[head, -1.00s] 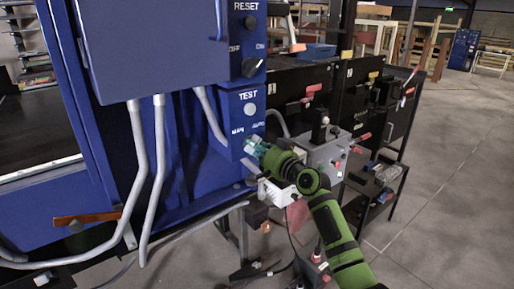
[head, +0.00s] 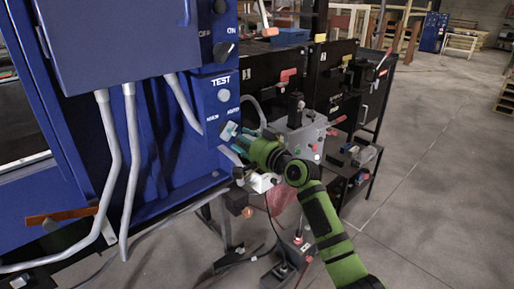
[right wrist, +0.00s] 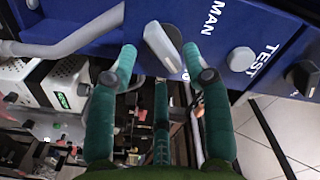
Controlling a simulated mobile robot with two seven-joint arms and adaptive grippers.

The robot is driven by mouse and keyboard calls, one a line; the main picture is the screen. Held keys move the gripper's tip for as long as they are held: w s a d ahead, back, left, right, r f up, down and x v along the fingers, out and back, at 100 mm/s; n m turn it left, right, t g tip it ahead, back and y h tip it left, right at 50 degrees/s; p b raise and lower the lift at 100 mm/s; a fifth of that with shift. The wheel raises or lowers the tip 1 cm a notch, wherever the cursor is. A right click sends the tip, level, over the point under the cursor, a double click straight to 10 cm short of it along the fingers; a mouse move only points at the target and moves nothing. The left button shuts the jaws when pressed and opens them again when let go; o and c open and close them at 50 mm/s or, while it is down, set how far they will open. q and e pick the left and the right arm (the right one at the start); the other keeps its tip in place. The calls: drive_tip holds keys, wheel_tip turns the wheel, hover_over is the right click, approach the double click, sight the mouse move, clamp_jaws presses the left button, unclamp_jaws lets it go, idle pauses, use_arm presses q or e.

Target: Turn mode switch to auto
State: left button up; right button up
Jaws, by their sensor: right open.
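The mode switch, a pale grey knob (right wrist: 162,46), sits on the blue panel below the TEST button, near the MAN label; it also shows in the head view (head: 229,130). In the right wrist view it stands just beyond and between the fingertips, with no clear contact. The AUTO label is mostly hidden in the wrist view. My right gripper (right wrist: 160,62) is open, with teal fingers spread on both sides of the knob; in the head view it is at the panel's lower right (head: 238,143). My left gripper is out of view.
A round TEST button (head: 223,95) and a black OFF/ON knob (head: 222,51) are above the switch. Grey conduits (head: 113,170) run down the cabinet at left. A grey control box (head: 298,135) stands behind my right gripper. Open floor lies at right.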

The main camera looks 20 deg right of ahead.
drive_tip(key=v, duration=0.8)
drive_tip(key=shift+s, duration=0.3)
drive_tip(key=shift+d, duration=0.1)
